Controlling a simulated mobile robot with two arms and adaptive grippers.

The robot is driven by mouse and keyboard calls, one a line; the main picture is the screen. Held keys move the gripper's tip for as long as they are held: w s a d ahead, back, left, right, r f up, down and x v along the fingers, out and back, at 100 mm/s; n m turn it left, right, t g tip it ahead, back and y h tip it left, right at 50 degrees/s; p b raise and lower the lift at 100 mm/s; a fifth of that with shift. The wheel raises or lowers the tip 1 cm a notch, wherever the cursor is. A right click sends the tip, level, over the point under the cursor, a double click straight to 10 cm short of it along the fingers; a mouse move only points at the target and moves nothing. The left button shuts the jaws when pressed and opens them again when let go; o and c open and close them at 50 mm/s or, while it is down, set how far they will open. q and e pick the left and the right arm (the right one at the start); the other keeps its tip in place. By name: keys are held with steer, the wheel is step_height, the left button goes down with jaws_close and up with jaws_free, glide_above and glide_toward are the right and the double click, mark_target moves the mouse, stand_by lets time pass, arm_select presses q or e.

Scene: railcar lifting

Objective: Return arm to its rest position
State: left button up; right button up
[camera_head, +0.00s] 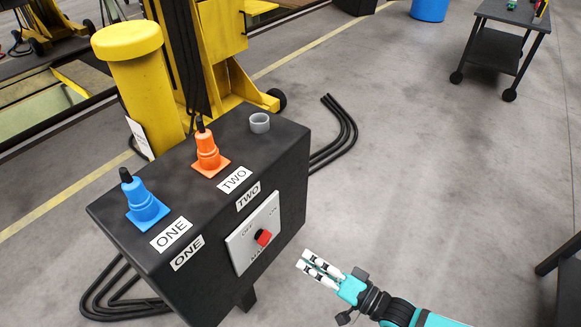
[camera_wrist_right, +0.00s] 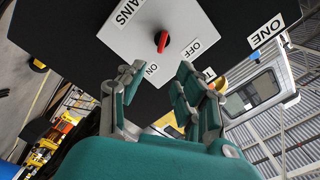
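My right gripper (camera_head: 304,260) is in front of the black control box (camera_head: 190,285), to the lower right of its mains panel. In the right wrist view its two fingers (camera_wrist_right: 160,70) are spread with an empty gap between them. The red switch knob (camera_head: 263,238) sits on the grey panel (camera_head: 245,250) marked ON and OFF; it also shows beyond the fingertips in the right wrist view (camera_wrist_right: 161,42). The gripper looks apart from the knob. I cannot tell which setting the knob points to. My left gripper is not in view.
On the box top stand a blue plug (camera_head: 146,207) at ONE, an orange plug (camera_head: 208,152) at TWO and a grey empty socket (camera_head: 260,123). A yellow post (camera_head: 145,90) stands behind. Black cables (camera_head: 342,130) lie on the floor. A dark cart (camera_head: 495,50) is at the upper right.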

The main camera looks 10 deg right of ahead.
steer(key=d+f+n+g+h, duration=0.1)
steer(key=d+f+h, duration=0.25)
steer(key=f, duration=0.55)
steer(key=d+f+n+g+h, duration=0.1)
steer(key=d+f+h, duration=0.3)
steer(key=f, duration=0.6)
steer(key=s+d+f+n+g+h, duration=0.15)
steer(key=s+d+f, duration=0.35)
steer(key=f, duration=0.5)
steer(key=s+f+g+h, duration=0.1)
steer(key=s+f+g, duration=0.2)
steer(key=s, duration=0.6)
steer(key=s+f+n+g+h+p, duration=0.1)
steer(key=s+f, duration=0.4)
steer(key=s, duration=0.5)
steer(key=s+a+f+n+g+h, duration=0.1)
steer(key=s+f+g, duration=0.3)
steer(key=s, duration=0.5)
steer(key=shift+s+f+g, duration=0.25)
steer(key=shift+f+g, duration=0.1)
steer(key=shift+f, duration=0.05)
steer(key=shift+a+n, duration=0.1)
steer(key=shift+n, duration=0.15)
